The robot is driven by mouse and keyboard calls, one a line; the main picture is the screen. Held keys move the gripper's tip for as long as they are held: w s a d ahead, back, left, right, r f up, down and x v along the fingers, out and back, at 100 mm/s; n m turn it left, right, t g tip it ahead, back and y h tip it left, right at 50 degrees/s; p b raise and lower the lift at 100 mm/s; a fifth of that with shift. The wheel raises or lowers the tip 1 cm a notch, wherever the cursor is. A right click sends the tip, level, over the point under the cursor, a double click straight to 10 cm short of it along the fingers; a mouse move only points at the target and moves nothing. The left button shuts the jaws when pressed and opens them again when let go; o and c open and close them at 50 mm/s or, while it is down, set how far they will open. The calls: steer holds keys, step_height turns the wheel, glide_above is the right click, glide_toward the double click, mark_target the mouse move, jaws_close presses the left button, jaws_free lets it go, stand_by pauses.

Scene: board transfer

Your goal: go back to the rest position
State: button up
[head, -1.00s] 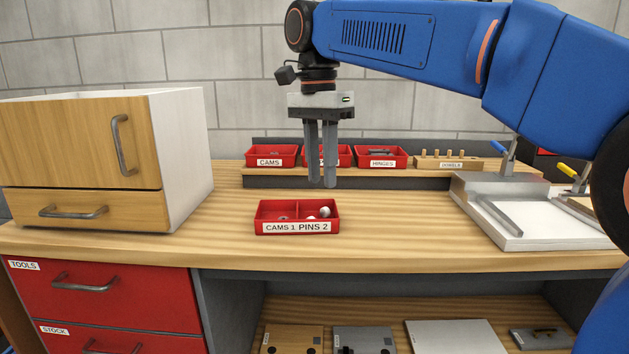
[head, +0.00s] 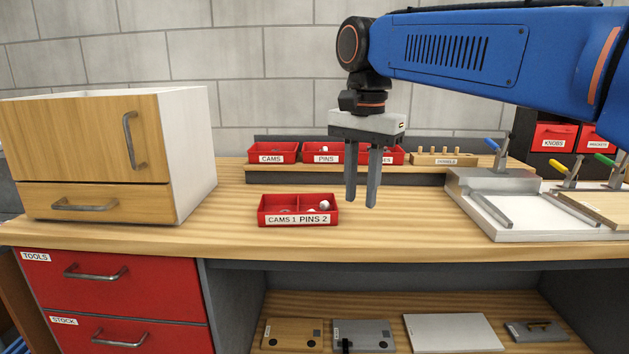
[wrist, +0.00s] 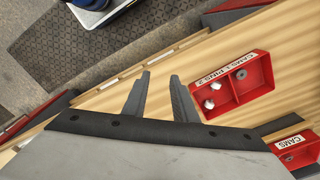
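My gripper (head: 361,203) hangs above the workbench, pointing down, to the right of the small red two-part tray. It also shows in the wrist view (wrist: 160,75), with its two fingers apart and nothing between them. The red tray (head: 298,220), labelled CAMS 1 PINS 2, sits on the bench and holds a few small parts. It also shows in the wrist view (wrist: 266,70), clear of the fingers.
Red bins for cams (head: 271,159), pins (head: 322,159) and hinges stand at the back; my gripper partly covers the hinges bin. A wooden cabinet (head: 84,146) is at left. A white clamp fixture (head: 513,226) is at right.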

steer(key=s+d+f+n+t, duration=0.2)
steer(key=s+d+f+n, duration=0.1)
steer(key=s+d+f, duration=0.6)
steer(key=s+d+f+n+t, duration=0.2)
steer(key=s+d+f+n, duration=0.2)
steer(key=s+d+f, duration=0.6)
step_height(320, 180, down, 6)
steer(key=shift+d+f+n, duration=0.2)
steer(key=shift+d+n, duration=0.1)
steer(key=shift+d, duration=0.25)
steer(key=shift+w+a, duration=0.1)
steer(key=shift+w, duration=0.05)
